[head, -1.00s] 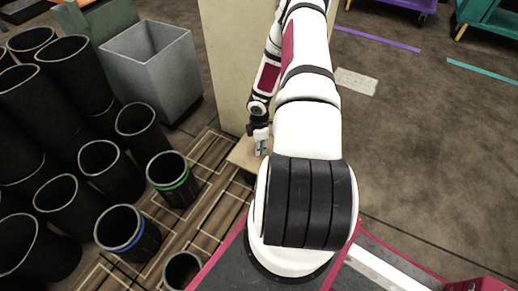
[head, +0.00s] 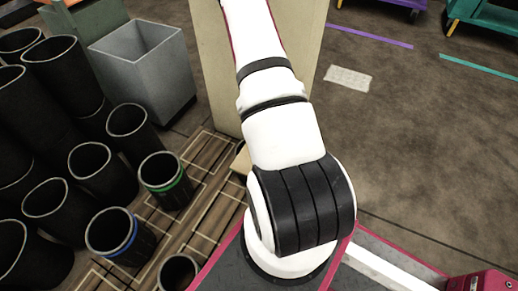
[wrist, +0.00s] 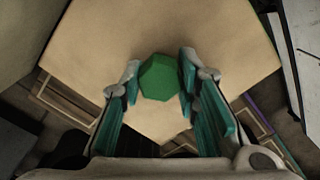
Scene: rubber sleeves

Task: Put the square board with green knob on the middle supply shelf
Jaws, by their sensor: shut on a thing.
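The square board (wrist: 225,45) is pale tan and fills the upper middle of the wrist view. Its green knob (wrist: 160,78) is faceted and sits between the teal-padded fingers of my gripper (wrist: 158,84). The gripper is shut on the knob, with the board held beyond the fingers. In the head view only a small pale piece of the board (head: 241,162) shows beside my arm; my gripper is hidden there behind the arm. I cannot make out the middle supply shelf in any view.
Several black rubber sleeves stand at the left, one with a green band (head: 164,181) and one with a blue band (head: 121,237). A grey bin (head: 146,75) stands behind them. A tall beige panel (head: 212,65) rises behind my arm. The floor at the right is open, with carts (head: 483,33) at the back.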

